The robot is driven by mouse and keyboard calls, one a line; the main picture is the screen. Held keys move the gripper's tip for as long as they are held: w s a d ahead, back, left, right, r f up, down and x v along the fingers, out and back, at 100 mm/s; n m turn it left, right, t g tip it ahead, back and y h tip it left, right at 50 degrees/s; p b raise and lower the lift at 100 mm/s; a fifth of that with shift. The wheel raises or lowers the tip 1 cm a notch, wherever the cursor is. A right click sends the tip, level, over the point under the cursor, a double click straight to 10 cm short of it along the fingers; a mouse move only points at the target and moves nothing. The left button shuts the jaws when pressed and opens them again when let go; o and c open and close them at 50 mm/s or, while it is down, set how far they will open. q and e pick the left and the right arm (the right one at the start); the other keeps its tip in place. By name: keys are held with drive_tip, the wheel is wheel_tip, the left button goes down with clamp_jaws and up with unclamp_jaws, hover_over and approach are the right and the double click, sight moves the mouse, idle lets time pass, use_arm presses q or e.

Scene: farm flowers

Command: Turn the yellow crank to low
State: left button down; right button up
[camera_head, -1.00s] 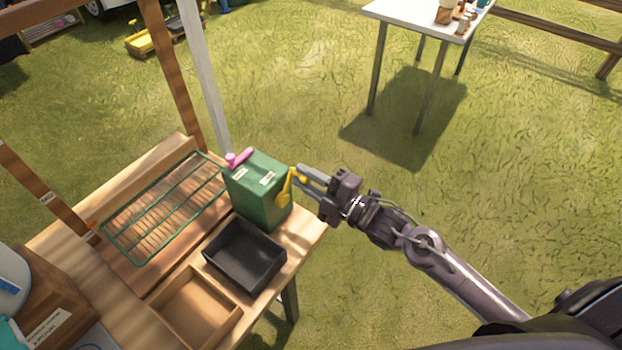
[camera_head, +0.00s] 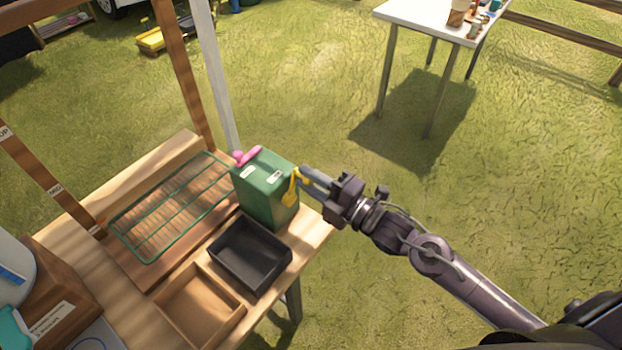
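The yellow crank (camera_head: 290,192) is on the right side of a green box (camera_head: 264,200) that stands on the wooden bench. Its upper end is beside my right fingertips and its lower end hangs down and to the left. My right gripper (camera_head: 307,178) reaches in from the right, with its fingers pointing left at the crank's upper part. The fingers look close together, and I cannot tell whether they touch or hold the crank. A pink handle (camera_head: 247,156) sits on top of the box. My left gripper is not in view.
A black tray (camera_head: 286,262) and a shallow wooden tray (camera_head: 236,318) sit in front of the green box. A green wire rack (camera_head: 150,261) lies to its left. A white post (camera_head: 222,95) rises behind. Open grass lies right of the bench, with a white table (camera_head: 420,17) farther back.

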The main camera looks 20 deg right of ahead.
drive_tip(key=o, duration=0.3)
drive_tip(key=shift+s+d+f, duration=0.15)
drive_tip(key=shift+s+d, duration=0.1)
drive_tip(key=shift+b+v, duration=0.8)
drive_tip(key=shift+v, duration=2.75)
